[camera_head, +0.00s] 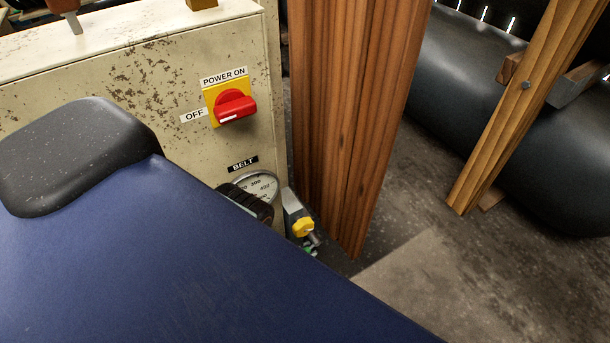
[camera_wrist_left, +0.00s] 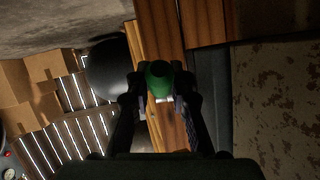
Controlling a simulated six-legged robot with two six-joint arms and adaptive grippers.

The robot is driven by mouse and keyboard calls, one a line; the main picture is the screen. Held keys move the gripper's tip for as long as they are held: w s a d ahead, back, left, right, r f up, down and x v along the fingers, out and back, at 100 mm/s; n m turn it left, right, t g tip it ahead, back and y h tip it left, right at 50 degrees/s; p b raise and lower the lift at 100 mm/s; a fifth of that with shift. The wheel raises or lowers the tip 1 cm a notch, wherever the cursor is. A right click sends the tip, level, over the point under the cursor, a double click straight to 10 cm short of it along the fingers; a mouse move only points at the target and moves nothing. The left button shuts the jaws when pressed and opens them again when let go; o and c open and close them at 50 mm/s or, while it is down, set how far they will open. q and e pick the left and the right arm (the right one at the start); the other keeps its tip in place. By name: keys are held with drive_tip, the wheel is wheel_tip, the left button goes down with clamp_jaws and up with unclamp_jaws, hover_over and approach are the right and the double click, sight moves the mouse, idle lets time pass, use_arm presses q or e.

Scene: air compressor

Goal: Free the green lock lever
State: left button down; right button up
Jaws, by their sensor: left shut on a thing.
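The green lock lever (camera_wrist_left: 158,78) shows its rounded end in the left wrist view, between the two dark fingers. My left gripper (camera_wrist_left: 160,92) is shut on it. In the head view my blue arm covers the lower left and hides most of the gripper. Only a small bit of green (camera_head: 311,252) shows below a yellow knob (camera_head: 303,227), right of the gauge. I cannot tell how far the lever is turned. My right gripper is in neither view.
A worn cream cabinet (camera_head: 130,75) carries a red switch (camera_head: 236,105) on a yellow plate and a round gauge (camera_head: 262,186) under a BELT label. A wooden post (camera_head: 350,110) stands close on the right.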

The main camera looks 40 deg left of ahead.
use_arm(q)
drive_tip(key=shift+w+f+t, duration=0.15)
drive_tip(key=shift+f+t, duration=0.1)
drive_tip(key=shift+t, duration=0.45)
drive_tip(key=c, duration=1.2)
unclamp_jaws()
drive_tip(key=shift+o, duration=0.2)
drive_tip(key=shift+r+g, duration=0.2)
drive_tip(key=shift+g, duration=0.3)
